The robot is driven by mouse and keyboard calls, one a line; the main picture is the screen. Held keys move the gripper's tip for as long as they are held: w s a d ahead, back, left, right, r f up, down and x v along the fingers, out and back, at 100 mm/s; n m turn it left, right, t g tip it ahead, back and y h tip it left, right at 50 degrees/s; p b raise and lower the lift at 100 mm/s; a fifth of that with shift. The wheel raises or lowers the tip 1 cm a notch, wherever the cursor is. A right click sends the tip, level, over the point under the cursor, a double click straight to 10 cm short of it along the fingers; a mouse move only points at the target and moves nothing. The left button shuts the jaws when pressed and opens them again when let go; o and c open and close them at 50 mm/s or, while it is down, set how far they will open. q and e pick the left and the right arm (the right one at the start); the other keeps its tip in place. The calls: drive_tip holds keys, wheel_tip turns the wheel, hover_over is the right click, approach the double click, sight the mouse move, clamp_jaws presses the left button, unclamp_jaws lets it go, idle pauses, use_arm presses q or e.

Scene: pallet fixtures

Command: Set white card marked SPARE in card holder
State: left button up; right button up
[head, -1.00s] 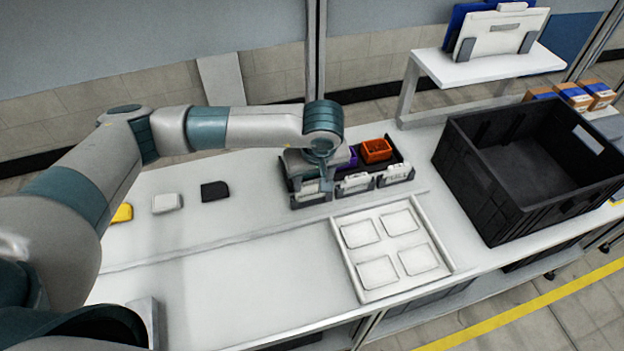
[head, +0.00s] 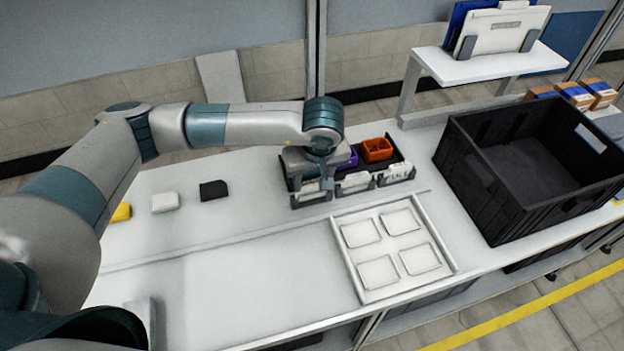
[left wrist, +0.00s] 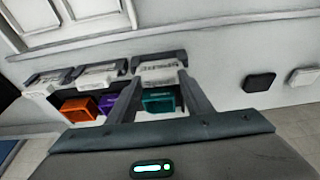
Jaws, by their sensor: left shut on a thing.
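My left gripper (head: 318,184) is at the leftmost card holder (head: 311,201) in the head view. In the left wrist view its two fingers (left wrist: 162,88) are shut on a white card (left wrist: 160,72) with dark print, too small to read. The card is at the dark holder (left wrist: 159,56) in front of the teal bin (left wrist: 160,103). I cannot tell whether it is fully seated. The card also shows under the gripper in the head view (head: 309,188). My right gripper is in neither view.
Two more holders bear white cards (head: 354,180) (head: 396,172), before purple (head: 350,157) and orange (head: 377,150) bins. A white tray (head: 354,270) with several pads lies in front. A black crate (head: 480,190) stands right. Black (head: 213,190), white (head: 165,202) and yellow (head: 121,212) pieces lie left.

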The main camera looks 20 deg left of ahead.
use_arm(q)
drive_tip(key=shift+b, duration=0.55)
idle(1.1)
drive_tip(key=shift+f+b, duration=0.3)
drive_tip(key=shift+b, duration=0.1)
idle(0.4)
drive_tip(key=shift+f+b, duration=0.45)
drive_tip(key=shift+b, duration=0.25)
idle(0.6)
drive_tip(key=o, duration=1.1)
